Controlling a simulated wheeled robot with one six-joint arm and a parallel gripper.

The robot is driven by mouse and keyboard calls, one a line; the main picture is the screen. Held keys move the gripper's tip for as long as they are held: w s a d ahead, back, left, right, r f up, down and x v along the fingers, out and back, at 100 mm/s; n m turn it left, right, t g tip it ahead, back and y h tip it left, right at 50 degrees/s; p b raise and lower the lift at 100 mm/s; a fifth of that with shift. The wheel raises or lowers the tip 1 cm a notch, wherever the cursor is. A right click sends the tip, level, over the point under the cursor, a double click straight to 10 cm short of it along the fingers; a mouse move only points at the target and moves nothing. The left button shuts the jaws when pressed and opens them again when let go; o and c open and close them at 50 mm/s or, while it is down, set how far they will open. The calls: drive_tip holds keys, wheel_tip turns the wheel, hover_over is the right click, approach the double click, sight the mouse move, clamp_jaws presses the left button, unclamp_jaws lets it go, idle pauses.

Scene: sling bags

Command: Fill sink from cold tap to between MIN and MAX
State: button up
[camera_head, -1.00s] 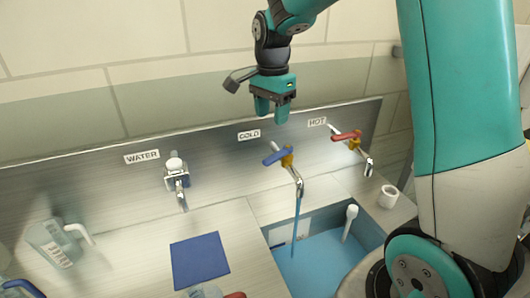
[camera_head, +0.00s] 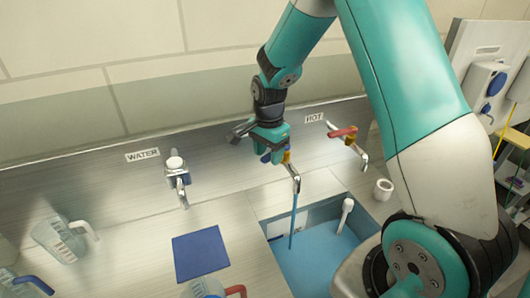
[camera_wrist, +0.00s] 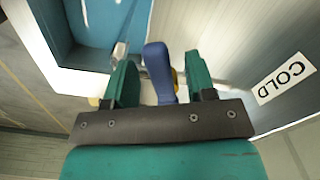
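The cold tap (camera_head: 294,178) has a blue lever handle, and a blue stream of water (camera_head: 293,215) runs from its spout into the sink (camera_head: 262,226). Blue water (camera_head: 315,258) covers the sink's floor. A pale panel shows on the sink's back wall, but no MIN or MAX marks can be read. My gripper (camera_head: 271,156) is down at the cold tap. In the wrist view, the blue handle (camera_wrist: 158,68) stands between my open fingers (camera_wrist: 160,82), with a small gap on each side. My gripper hides most of the handle in the head view.
The hot tap (camera_head: 350,138) with a red handle is close on the right. The WATER tap (camera_head: 177,175) is on the left. A white cup (camera_head: 383,189) stands by the sink. A blue mat (camera_head: 200,255) and clear jugs (camera_head: 62,238) are on the counter at left.

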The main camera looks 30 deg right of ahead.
clamp_jaws()
drive_tip(key=shift+w+r+m+b, duration=0.1)
drive_tip(key=shift+w+m+b, duration=0.15)
drive_tip(key=shift+w+m, duration=0.8)
drive_tip(key=shift+w+r+m+b, duration=0.1)
drive_tip(key=shift+w+m+b, duration=0.3)
drive_tip(key=shift+m, duration=1.05)
drive_tip(key=shift+w, duration=0.2)
drive_tip(key=shift+o, duration=0.5)
unclamp_jaws()
drive_tip(key=shift+a+f, duration=0.1)
wheel_tip(320, 180, up, 17)
drive_tip(key=b, duration=0.3)
drive_tip(key=shift+r+b, duration=0.2)
drive_tip(key=shift+b, duration=0.2)
drive_tip(key=shift+s, duration=0.1)
